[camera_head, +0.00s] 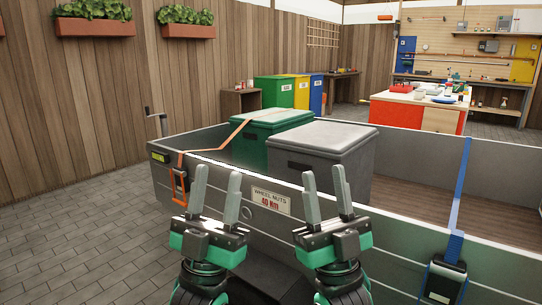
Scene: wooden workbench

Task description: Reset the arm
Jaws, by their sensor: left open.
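My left gripper (216,173) is upright in front of the trailer's near side, its two fingers apart with nothing between them. My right gripper (323,172) stands to the right of it, also upright, with its fingers apart and empty. Both have green and black bodies and grey fingers. Both arms come up from the bottom edge of the picture. Neither gripper appears to hold anything.
A grey trailer (406,221) lies ahead, holding a green box (262,133) and a grey box (326,145). An orange strap (214,145) and a blue strap (461,187) cross its side. Paved floor (75,245) is clear at left. A red workbench (398,112) stands behind.

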